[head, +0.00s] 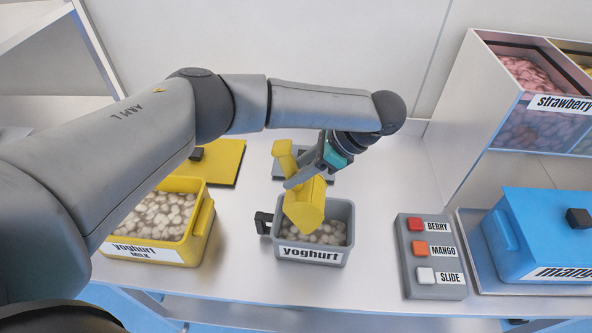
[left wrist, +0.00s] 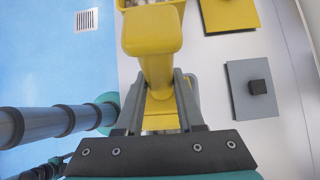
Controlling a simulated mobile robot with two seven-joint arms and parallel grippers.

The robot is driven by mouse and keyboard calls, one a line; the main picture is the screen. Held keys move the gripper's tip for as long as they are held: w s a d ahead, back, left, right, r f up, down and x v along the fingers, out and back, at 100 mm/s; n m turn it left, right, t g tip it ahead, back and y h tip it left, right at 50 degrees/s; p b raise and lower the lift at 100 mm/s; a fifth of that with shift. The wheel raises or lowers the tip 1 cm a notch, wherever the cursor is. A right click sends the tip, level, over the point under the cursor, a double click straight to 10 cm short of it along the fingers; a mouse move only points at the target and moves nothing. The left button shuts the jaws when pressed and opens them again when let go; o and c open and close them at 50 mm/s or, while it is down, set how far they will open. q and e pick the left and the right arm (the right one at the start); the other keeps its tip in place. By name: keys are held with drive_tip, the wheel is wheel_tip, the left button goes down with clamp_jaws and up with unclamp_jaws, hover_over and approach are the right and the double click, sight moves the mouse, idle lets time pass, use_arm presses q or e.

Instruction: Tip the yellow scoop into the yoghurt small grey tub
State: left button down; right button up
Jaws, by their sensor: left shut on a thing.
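The yellow scoop (head: 305,204) is over the small grey tub labelled yoghurt (head: 310,255) in the head view, its bowl tilted down toward the opening. Pale round pieces show inside the tub. My left gripper (head: 307,177) is shut on the scoop's handle; in the left wrist view the fingers (left wrist: 159,95) clasp the yellow handle (left wrist: 155,70). Whether the scoop touches the contents, and what is inside the scoop, I cannot tell. My right gripper is not in view.
A yellow tub labelled yoghurt milk (head: 195,240) stands left, full of pale pieces. A yellow lid (head: 228,163) and a grey lid (head: 318,162) lie behind. A button panel (head: 430,257) and a blue mango tub (head: 540,230) stand right, below a strawberry bin (head: 487,100).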

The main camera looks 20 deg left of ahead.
sight(290, 144)
use_arm(q)
drive_tip(key=r+h, duration=0.1)
drive_tip(key=h, duration=0.1)
drive_tip(key=t+h, duration=0.1)
drive_tip(key=h, duration=0.1)
drive_tip(key=shift+a+r, duration=0.15)
drive_tip(key=shift+r, duration=0.2)
drive_tip(key=shift+r+h, duration=0.4)
drive_tip(key=shift+h, duration=0.6)
drive_tip(key=h, duration=0.1)
drive_tip(key=r+t+h, duration=0.1)
drive_tip(key=h, duration=0.1)
drive_tip(key=shift+r+h, duration=0.15)
drive_tip(key=shift+h, duration=0.15)
drive_tip(key=r+h, duration=0.1)
drive_tip(key=h, duration=0.1)
drive_tip(key=shift+r+t+h, duration=0.1)
drive_tip(key=shift+t+h, duration=0.2)
drive_tip(key=shift+t, duration=0.1)
drive_tip(key=shift+d, duration=0.2)
